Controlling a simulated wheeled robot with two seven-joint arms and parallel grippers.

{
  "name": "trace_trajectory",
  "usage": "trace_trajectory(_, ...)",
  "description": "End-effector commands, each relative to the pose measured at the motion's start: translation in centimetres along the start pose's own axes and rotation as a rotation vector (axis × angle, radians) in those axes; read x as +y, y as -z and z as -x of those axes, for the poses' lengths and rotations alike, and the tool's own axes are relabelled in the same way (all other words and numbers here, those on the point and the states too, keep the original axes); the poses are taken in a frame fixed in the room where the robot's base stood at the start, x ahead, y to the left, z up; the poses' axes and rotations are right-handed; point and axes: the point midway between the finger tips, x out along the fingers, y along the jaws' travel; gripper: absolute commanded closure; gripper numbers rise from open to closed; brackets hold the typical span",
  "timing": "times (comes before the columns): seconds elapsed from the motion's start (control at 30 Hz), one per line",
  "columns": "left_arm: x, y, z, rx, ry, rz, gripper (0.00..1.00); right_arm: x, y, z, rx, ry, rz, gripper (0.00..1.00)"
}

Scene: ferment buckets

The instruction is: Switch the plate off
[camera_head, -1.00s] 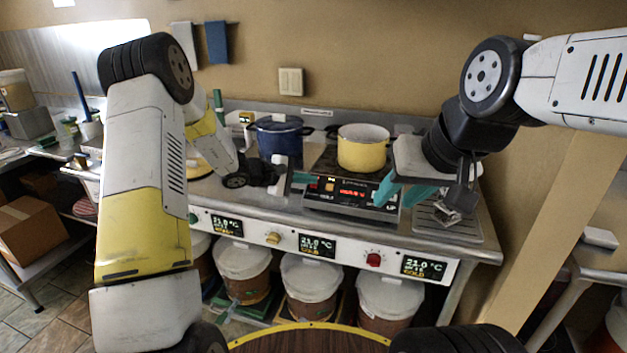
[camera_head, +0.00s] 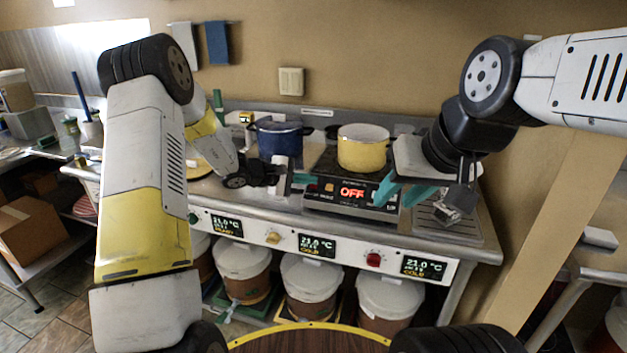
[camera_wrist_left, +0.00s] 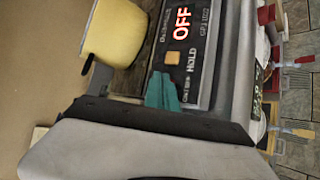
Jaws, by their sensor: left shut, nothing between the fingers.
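The hot plate (camera_head: 334,208) stands on the steel counter, and its red display (camera_head: 353,192) reads OFF. The display also reads OFF in the left wrist view (camera_wrist_left: 182,22), with an orange button (camera_wrist_left: 172,57) beside it. A yellow pot (camera_head: 362,152) sits on the plate. My left gripper (camera_head: 305,179) is shut and empty, its teal fingertips at the left end of the plate's front panel; they also show in the left wrist view (camera_wrist_left: 163,92), close to the orange button. My right gripper (camera_head: 403,190) has its teal fingers apart, near the panel's right end.
A blue pot (camera_head: 280,141) stands left of the yellow pot. A metal drip tray (camera_head: 450,225) lies right of the plate. The counter's front panel carries a red knob (camera_head: 374,260) and temperature displays. Several lidded buckets (camera_head: 312,277) stand below.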

Motion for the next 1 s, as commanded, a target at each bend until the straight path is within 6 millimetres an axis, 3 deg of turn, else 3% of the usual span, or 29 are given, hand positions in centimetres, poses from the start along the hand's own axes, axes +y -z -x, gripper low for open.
trace_trajectory(0.57, 0.8, -0.8, 1.1, 0.0, 0.0, -0.001, 1.0, 0.0, 0.0, 0.0, 0.0, 0.0, 0.0, 0.63)
trace_trajectory(1.0, 3.0, -3.0, 4.1, 0.0, -0.001, -0.002, 1.0, 0.0, 0.0, 0.0, 0.0, 0.0, 0.0, 0.63)
